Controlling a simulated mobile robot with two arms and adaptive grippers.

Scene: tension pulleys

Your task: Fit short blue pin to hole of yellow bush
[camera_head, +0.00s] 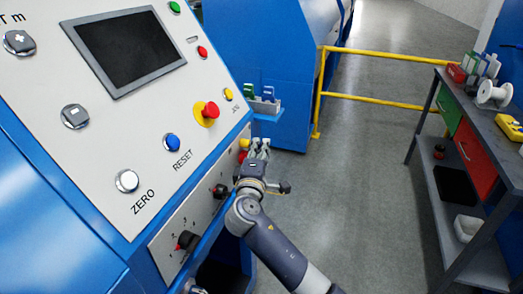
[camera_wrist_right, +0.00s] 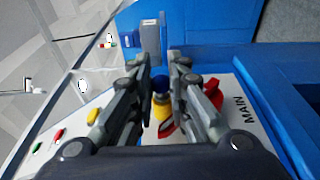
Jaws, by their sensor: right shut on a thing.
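My right gripper (camera_head: 258,147) is beside the lower right edge of the control panel. In the right wrist view its two fingers (camera_wrist_right: 163,72) are closed in with a narrow gap between them. A short blue piece (camera_wrist_right: 160,84), seemingly the blue pin, shows between the fingers. A yellow part (camera_wrist_right: 162,108) shows just below the blue piece; I cannot tell whether it is the yellow bush or part of the panel's red and yellow switch. Whether blue and yellow touch is not clear. The fingers hide much of both.
The control panel (camera_head: 115,130) with buttons and knobs fills the left. A yellow rail (camera_head: 375,99) and a workbench (camera_head: 490,130) with a white spool stand right. The floor between is clear.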

